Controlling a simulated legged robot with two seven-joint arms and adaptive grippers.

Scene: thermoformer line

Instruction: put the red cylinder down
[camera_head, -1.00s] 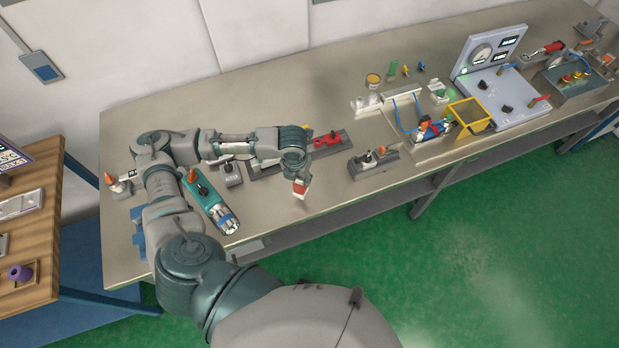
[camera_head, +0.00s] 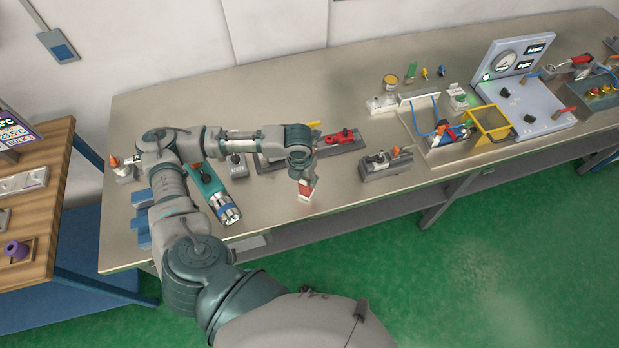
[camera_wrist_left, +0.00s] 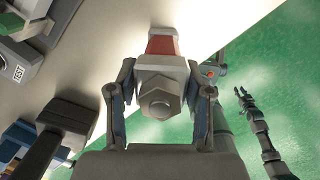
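My left gripper (camera_head: 305,182) is near the bench's front edge, pointing down. It is shut on the red cylinder (camera_head: 306,192), whose red part and pale end show below the fingers. In the left wrist view, the fingers of the left gripper (camera_wrist_left: 163,95) close on both sides of a grey hexagonal end, with the red part of the cylinder (camera_wrist_left: 163,45) beyond it. I cannot tell whether its far end touches the bench (camera_head: 290,235). My right gripper (camera_wrist_left: 243,95) shows small in the left wrist view, over the green floor, with its fingers apart and empty.
A teal device (camera_head: 212,190) with a silver end lies left of the gripper. A dark rail with a red clamp (camera_head: 338,137) lies behind it. A grey block with a knob (camera_head: 385,163) stands to the right. Bare bench lies between that block and the gripper.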

